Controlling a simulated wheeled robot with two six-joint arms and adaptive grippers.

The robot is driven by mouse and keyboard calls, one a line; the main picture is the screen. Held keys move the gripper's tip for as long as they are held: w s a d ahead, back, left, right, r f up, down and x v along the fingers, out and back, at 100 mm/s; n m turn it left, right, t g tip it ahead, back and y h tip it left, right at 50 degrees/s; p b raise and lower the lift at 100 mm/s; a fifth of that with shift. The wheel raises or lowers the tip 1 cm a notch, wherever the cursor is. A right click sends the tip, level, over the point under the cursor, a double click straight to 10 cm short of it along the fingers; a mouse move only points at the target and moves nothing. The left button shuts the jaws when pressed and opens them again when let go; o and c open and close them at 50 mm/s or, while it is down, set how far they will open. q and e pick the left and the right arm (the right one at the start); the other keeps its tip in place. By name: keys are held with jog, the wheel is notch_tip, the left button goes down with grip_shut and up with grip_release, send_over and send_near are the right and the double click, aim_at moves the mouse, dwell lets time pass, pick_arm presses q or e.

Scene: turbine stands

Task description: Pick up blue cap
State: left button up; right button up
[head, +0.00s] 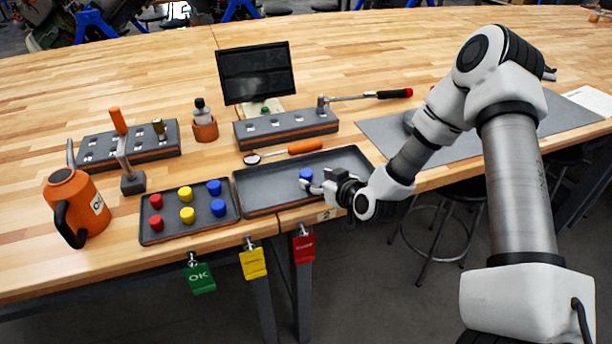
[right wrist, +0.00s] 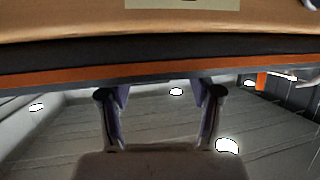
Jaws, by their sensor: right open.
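A blue cap (head: 306,174) stands alone in the right dark tray (head: 262,203), towards its right end. My right gripper (head: 317,187) reaches in low from the right over that tray, its fingertips close beside this cap. It is open; I cannot tell whether a finger touches the cap. Two more blue caps, one behind (head: 214,187) and one in front (head: 218,208), sit in the left tray (head: 165,239). The right wrist view shows both fingers of my right gripper (right wrist: 160,100) spread apart, with no cap clearly visible between them. My left gripper is out of view.
Red (head: 156,202) and yellow caps (head: 185,194) share the left tray. An orange-handled tool (head: 305,147) lies behind the right tray, before a grey stand (head: 285,126). An orange can (head: 80,205) is at left. Coloured tags hang from the front edge.

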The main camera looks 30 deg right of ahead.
aim_at(308, 175)
jog(key=shift+w+a+r, duration=0.25)
jog(key=shift+a, duration=0.05)
jog(key=shift+w+a+r, duration=0.1)
jog(key=shift+w+a, duration=0.1)
jog(key=shift+w, duration=0.15)
jog(key=x, duration=0.3)
jog(key=p+x, duration=0.1)
jog(key=shift+w+d+f, duration=0.15)
jog(key=shift+d+f, duration=0.15)
jog(key=shift+d, duration=0.05)
jog(key=shift+a+r, duration=0.1)
jog(key=shift+s+r, duration=0.15)
jog(key=shift+s, duration=0.1)
jog(key=c, duration=0.9)
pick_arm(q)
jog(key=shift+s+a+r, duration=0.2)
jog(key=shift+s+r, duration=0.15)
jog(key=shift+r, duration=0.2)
pick_arm(e)
jog(key=shift+c, duration=0.2)
